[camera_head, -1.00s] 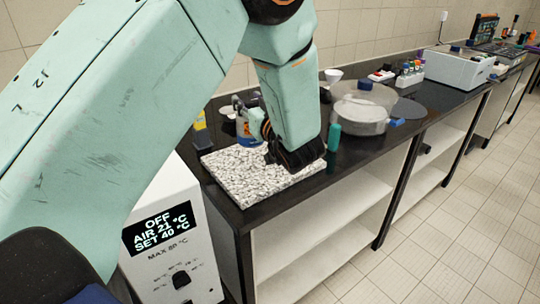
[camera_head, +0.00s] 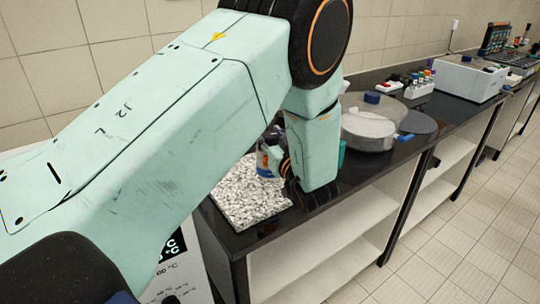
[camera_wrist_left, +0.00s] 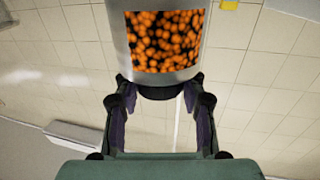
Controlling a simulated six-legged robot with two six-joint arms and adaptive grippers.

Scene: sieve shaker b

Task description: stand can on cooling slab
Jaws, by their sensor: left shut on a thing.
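The can shows in the wrist view as a grey metal cylinder (camera_wrist_left: 165,62) with an orange-patterned label, between the fingertips of my left gripper (camera_wrist_left: 157,92). In the head view the can (camera_head: 264,166) shows a blue, white and orange side, partly covered by the gripper (camera_head: 283,174). My left gripper is shut on it. The can is over the far right part of the speckled white slab (camera_head: 245,200). Whether its base touches the slab is hidden. My right gripper is out of view.
A round clear vessel (camera_head: 368,133) and a teal bottle (camera_head: 342,153) stand right of my gripper on the black bench (camera_head: 275,229). A tube rack (camera_head: 420,87) and a grey-white box (camera_head: 468,80) are farther along. A white heater unit (camera_head: 192,268) stands at the slab's left.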

